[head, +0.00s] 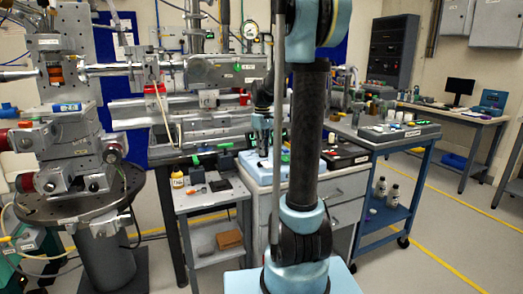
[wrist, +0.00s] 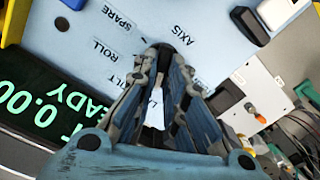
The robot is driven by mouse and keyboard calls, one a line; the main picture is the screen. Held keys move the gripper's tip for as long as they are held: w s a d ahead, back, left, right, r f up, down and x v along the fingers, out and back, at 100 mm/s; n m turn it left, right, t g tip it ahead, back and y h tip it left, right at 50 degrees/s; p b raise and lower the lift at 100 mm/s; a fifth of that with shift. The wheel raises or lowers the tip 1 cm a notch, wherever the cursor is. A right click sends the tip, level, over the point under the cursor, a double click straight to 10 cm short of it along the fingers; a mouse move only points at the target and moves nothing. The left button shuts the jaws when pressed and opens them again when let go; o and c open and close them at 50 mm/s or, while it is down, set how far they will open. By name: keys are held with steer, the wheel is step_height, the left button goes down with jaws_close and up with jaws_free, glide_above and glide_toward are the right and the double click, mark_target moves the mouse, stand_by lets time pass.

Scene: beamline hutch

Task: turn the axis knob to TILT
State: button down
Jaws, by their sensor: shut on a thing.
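The light blue control panel (wrist: 105,20) fills the upper left of the wrist view. It carries the printed words AXIS, SPARE, ROLL and TILT, seen turned over. My gripper (wrist: 165,54) reaches down to the panel among these words, its fingers closed on the axis knob. The fingers hide most of the knob, so I cannot tell which word it points to. A white tag (wrist: 154,112) shows between the fingers. In the head view, the panel (head: 254,171) lies on a drawer cabinet, with my gripper (head: 262,152) over it, partly hidden by my arm.
A black display (wrist: 42,105) with green figures and READY lies beside the labels. A dark switch-like block (wrist: 250,25) stands on the panel's other side. In the head view, a blue cart (head: 385,150) stands to the right and a small shelf cart (head: 212,195) to the left.

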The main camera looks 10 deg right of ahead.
steer(key=m, duration=0.4)
steer(key=shift+w+d+m, duration=0.15)
steer(key=shift+w+m, duration=0.05)
steer(key=shift+m, duration=0.1)
steer(key=m, duration=0.4)
steer(key=shift+d, duration=0.15)
steer(key=shift+m, duration=0.3)
steer(key=c, duration=1.6)
jaws_free()
steer(key=shift+c, duration=0.2)
steer(key=shift+r, duration=0.1)
step_height(320, 180, up, 12)
